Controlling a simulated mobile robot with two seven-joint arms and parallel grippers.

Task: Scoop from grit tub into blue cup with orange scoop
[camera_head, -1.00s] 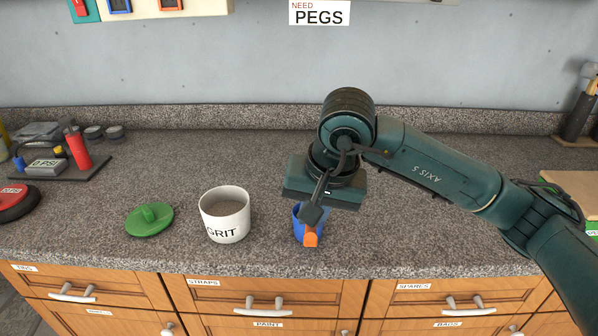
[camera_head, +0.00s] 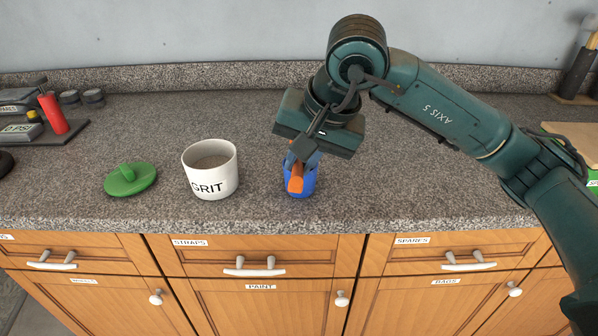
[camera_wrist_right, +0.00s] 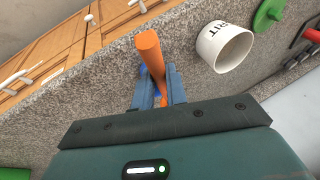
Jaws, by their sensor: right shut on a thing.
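The white grit tub (camera_head: 213,181), marked GRIT, stands upright on the counter with grey grit inside; it also shows in the right wrist view (camera_wrist_right: 224,48). The blue cup (camera_head: 310,184) stands right of the tub, partly hidden by the scoop and gripper. My right gripper (camera_head: 302,156) is shut on the orange scoop (camera_head: 296,180) just above the cup. The scoop's handle slants toward the counter's front; the handle also shows in the right wrist view (camera_wrist_right: 149,48). The scoop's bowl is hidden, so I cannot tell what it holds. My left gripper is out of view.
A green lid (camera_head: 130,180) lies left of the tub. A tray with a red cylinder (camera_head: 54,114) sits at the back left. A wooden board (camera_head: 575,143) is at the far right. The counter's front edge is close, with drawers below.

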